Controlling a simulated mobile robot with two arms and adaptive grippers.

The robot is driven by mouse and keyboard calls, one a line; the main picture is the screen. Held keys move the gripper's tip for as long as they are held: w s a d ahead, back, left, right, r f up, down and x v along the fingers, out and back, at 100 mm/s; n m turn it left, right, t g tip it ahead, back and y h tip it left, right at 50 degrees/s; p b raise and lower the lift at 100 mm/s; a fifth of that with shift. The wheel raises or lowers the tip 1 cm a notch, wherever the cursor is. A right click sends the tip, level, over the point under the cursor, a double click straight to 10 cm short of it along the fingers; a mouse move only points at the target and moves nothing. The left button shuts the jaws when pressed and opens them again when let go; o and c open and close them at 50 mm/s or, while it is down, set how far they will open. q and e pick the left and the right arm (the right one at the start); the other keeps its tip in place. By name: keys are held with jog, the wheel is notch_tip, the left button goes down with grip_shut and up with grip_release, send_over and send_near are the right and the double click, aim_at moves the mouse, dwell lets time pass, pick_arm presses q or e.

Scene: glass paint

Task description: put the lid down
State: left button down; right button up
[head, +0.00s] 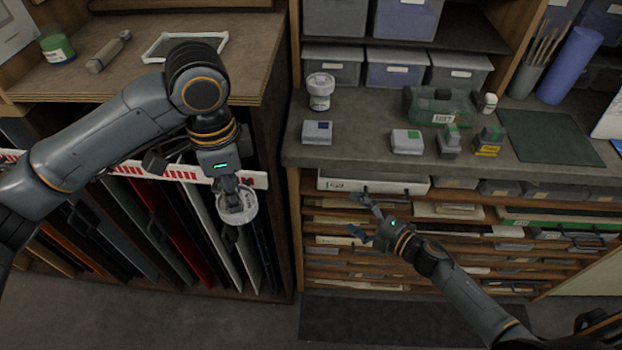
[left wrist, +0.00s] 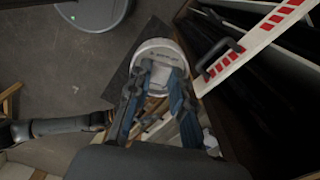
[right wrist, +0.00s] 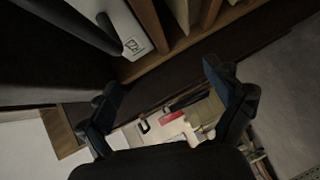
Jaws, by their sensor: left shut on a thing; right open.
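The lid (head: 238,207) is a round white cap held by my left gripper (head: 234,194), which is shut on it. The lid hangs in the air in front of the left cabinet's upright panels, below its top. It also shows between the fingers in the left wrist view (left wrist: 158,47). A white jar (head: 320,91) with a label stands upright on the right-hand counter (head: 365,150), well away from the lid. My right gripper (head: 360,215) is open and empty in front of the drawers below that counter. It is also spread and empty in the right wrist view (right wrist: 160,88).
Small boxes (head: 317,132), a green clear case (head: 440,105) and a green mat (head: 548,137) lie on the counter. A red-marked white rail (head: 140,168) runs along the left cabinet front. The counter has bare patches near its front edge.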

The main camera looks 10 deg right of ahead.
jog(key=a+r+n+g+y, duration=0.3)
jog(key=a+r+n, duration=0.3)
jog(key=r, duration=0.4)
jog(key=a+r+n+g+y, duration=0.2)
jog(key=a+r+n+y, duration=0.1)
jog(key=r+n, duration=0.6)
jog(key=n+g+h, duration=0.2)
jog(key=n+g, duration=0.3)
jog(key=n, duration=0.9)
send_near(243, 200)
jog(key=x, duration=0.9)
jog(key=shift+w+a+f, duration=0.2)
jog(key=shift+f, duration=0.1)
